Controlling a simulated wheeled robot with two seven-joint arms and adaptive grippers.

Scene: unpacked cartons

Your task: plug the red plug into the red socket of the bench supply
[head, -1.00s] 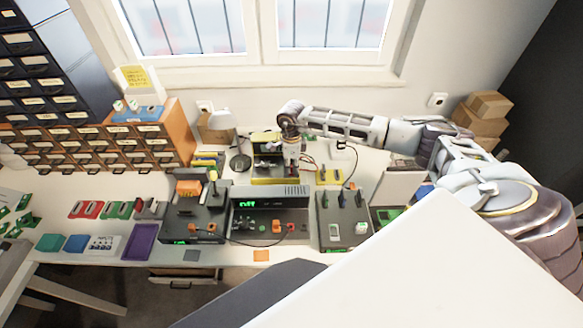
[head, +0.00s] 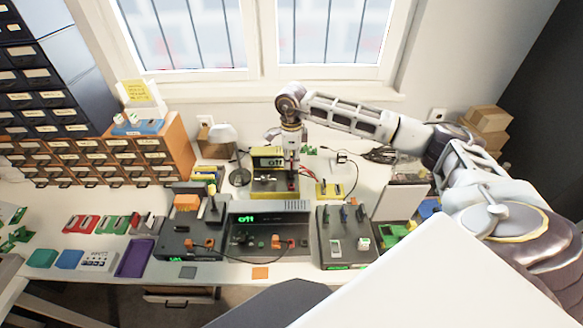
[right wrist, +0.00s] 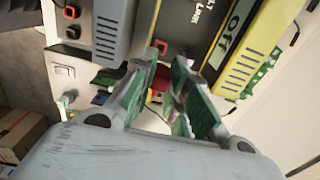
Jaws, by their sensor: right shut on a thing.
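My right gripper (head: 292,170) points down in front of a yellow-and-black unit (head: 268,161) whose display reads off. It also shows in the right wrist view (right wrist: 163,92), its green-padded fingers shut on a small red thing (right wrist: 160,79), apparently the red plug; the fingers hide much of it. In the right wrist view, the yellow-edged unit (right wrist: 262,45) has a red socket (right wrist: 161,47) on its dark panel, just beyond the fingertips. I cannot tell whether plug and socket touch. My left gripper is not in view.
A dark unit with a green display (head: 268,232) and orange plugs stands in front, with grey units on either side. A yellow block (head: 328,190) and a thin cable lie right of the gripper. A lamp (head: 222,134) stands left. Drawer cabinets fill the left.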

